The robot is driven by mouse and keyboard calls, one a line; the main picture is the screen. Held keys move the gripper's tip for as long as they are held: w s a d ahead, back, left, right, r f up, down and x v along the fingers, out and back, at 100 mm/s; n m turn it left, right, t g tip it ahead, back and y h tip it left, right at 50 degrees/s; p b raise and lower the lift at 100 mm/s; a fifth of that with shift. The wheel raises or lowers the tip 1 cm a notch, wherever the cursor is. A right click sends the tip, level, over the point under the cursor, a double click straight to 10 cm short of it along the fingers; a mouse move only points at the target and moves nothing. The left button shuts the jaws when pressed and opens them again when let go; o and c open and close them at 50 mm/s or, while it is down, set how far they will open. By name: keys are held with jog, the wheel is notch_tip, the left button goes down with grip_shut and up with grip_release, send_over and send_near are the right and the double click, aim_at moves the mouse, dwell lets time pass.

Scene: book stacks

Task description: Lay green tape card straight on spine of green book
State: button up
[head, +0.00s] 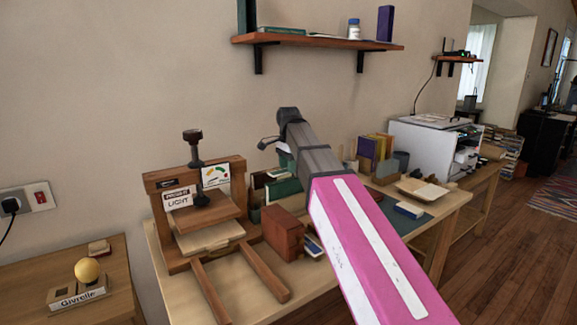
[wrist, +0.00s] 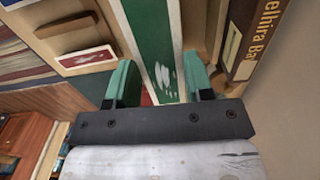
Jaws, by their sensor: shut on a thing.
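A wooden press (head: 208,208) stands left on the bench, with a red-brown block (head: 283,235) beside it. A white machine (head: 428,147) and upright books (head: 374,148) stand further right. In the wrist view a brown book with lettering (wrist: 245,40) is close on the right.

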jog(key=shift+f, duration=1.7)
dwell(2.5)
jog(key=o, duration=1)
jog(key=shift+c, duration=0.2)
jog(key=shift+r, duration=0.15)
jog(key=shift+r, duration=3.4)
